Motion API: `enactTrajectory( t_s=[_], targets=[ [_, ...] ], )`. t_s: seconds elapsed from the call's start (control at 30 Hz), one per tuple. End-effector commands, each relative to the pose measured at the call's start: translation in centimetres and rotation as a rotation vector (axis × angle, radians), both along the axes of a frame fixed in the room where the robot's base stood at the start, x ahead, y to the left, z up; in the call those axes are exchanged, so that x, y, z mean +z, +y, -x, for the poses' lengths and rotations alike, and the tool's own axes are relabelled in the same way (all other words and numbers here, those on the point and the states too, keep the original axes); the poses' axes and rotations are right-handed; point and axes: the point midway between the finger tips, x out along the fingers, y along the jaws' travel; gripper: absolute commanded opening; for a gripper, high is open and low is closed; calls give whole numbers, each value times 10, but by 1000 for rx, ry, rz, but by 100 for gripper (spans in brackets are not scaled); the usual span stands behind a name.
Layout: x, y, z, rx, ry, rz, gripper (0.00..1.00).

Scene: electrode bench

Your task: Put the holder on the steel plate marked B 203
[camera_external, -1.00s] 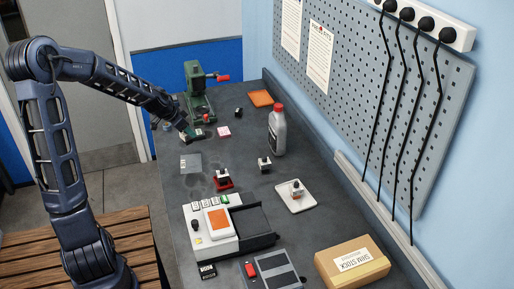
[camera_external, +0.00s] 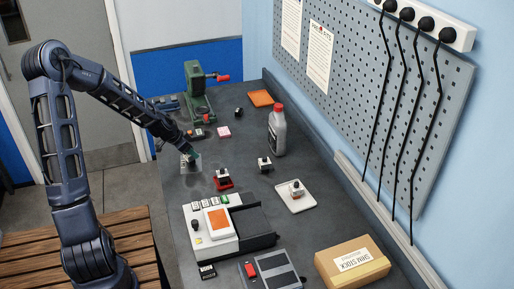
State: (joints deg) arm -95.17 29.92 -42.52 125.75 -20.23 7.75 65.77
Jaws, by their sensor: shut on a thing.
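My gripper (camera_external: 191,157) is over the grey steel plate (camera_external: 185,170) on the left side of the bench. It is shut on a small piece, apparently the holder, which is mostly hidden by the fingers. I cannot tell whether the piece touches the plate. The gripper covers part of the plate, and its marking is too small to read. Similar small holders stand elsewhere: one on a red base (camera_external: 223,182), one on the bare bench (camera_external: 264,163) and one on a white tray (camera_external: 283,202).
A white device with an orange screen (camera_external: 217,220) stands nearer the camera. A grey bottle (camera_external: 277,135) is to the right, and a green press (camera_external: 194,85) is at the back. A pink block (camera_external: 224,132) lies behind the plate. A cardboard box (camera_external: 352,266) sits front right.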

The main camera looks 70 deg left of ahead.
Motion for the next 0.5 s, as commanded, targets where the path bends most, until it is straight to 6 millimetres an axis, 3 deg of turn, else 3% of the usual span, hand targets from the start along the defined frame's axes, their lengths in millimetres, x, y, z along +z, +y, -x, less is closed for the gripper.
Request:
enactTrajectory(
  t_s=[0.23,0.27,0.3,0.37,0.5],
  targets=[
    [-2,0,0,0,0,0,8],
    [-3,0,0,1,0,1,43],
    [-2,0,0,1,0,1,51],
    [-2,0,0,1,0,1,63],
    [-2,0,0,0,0,0,63]
  ],
)
